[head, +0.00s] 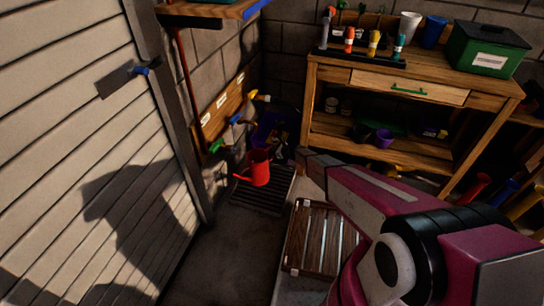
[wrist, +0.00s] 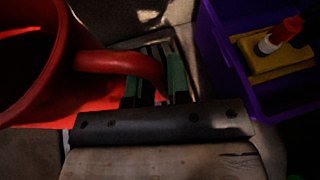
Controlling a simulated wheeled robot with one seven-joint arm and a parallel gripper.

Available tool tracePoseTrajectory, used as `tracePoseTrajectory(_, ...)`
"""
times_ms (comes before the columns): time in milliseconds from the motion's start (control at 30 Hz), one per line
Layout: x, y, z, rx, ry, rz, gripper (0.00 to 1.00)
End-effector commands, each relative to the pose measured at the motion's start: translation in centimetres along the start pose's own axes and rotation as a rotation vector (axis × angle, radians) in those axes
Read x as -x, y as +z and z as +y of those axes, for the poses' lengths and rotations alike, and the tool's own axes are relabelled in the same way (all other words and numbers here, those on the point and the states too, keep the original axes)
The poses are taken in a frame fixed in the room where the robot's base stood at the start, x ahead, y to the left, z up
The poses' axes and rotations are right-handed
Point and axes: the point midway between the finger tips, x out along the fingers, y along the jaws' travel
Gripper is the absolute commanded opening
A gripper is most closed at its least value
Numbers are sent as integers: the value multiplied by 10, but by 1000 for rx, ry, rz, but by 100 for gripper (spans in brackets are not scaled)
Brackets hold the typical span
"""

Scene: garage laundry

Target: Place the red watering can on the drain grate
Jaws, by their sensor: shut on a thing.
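The red watering can (head: 258,168) is upright in the head view, over the back part of the dark slatted drain grate (head: 262,197). I cannot tell whether its base touches the grate or hangs just above it. In the wrist view the can (wrist: 40,75) fills the left side, its handle curving right to my gripper (wrist: 155,88). The green-padded fingers are shut on that handle. Part of the slatted grate shows behind the fingers. In the head view my fingers cannot be made out clearly beside the can.
A purple bin (wrist: 225,65) holding a yellow item stands close to the right of my gripper. A wooden slatted crate (head: 318,240) lies in front of the grate. A wooden workbench (head: 420,85) stands at the back right, and a slatted door (head: 85,130) at left.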

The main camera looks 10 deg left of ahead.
Motion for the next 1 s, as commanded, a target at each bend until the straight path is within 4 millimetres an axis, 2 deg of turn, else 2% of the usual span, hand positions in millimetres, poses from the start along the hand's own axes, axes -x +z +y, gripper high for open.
tracePoseTrajectory(167, -6, -10, -4, -2, 1, 0, 0)
tracePoseTrajectory(400, -17, -38, -1, -2, 1, -1, 0)
tracePoseTrajectory(800, -18, -42, 0, -1, 1, -1, 0)
tracePoseTrajectory(833, -18, -42, 1, 0, 1, 0, 27)
tracePoseTrajectory(867, -18, -42, 1, 0, 1, 0, 37)
tracePoseTrajectory(900, -18, -42, 1, 0, 1, 0, 43)
tracePoseTrajectory(1000, -18, -41, 1, 0, 1, 0, 43)
